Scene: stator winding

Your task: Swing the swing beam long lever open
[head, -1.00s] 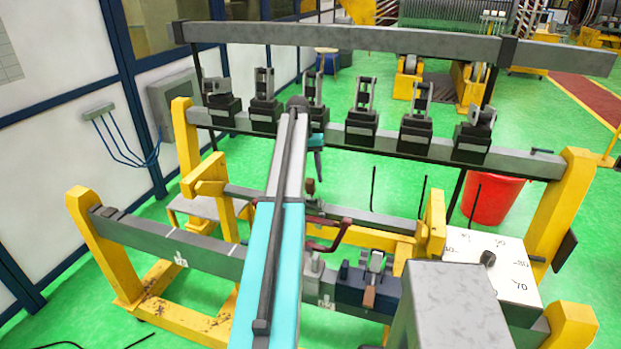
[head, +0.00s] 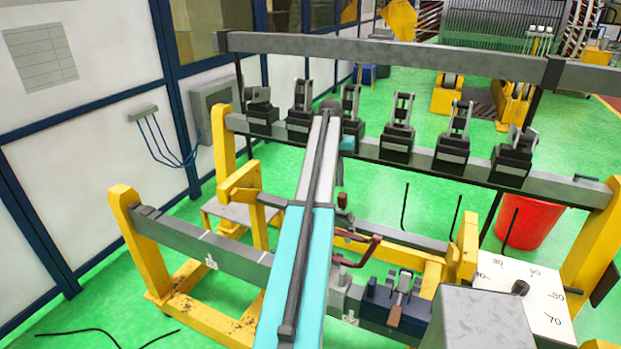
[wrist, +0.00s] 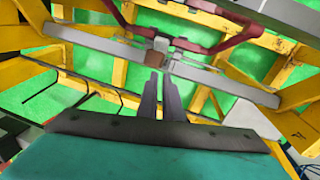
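The dark red bent lever bar (head: 357,252) sits low in the middle of the frame, and it also crosses the top of the wrist view (wrist: 222,46). I cannot tell which of these parts is the long lever.
Several black clamps (head: 397,140) line the rear grey beam, under a higher grey bar (head: 390,55). Yellow posts (head: 140,240) flank the frame. A white dial box (head: 530,300) and a red bucket (head: 528,222) are at the right. Green floor lies open at the left.

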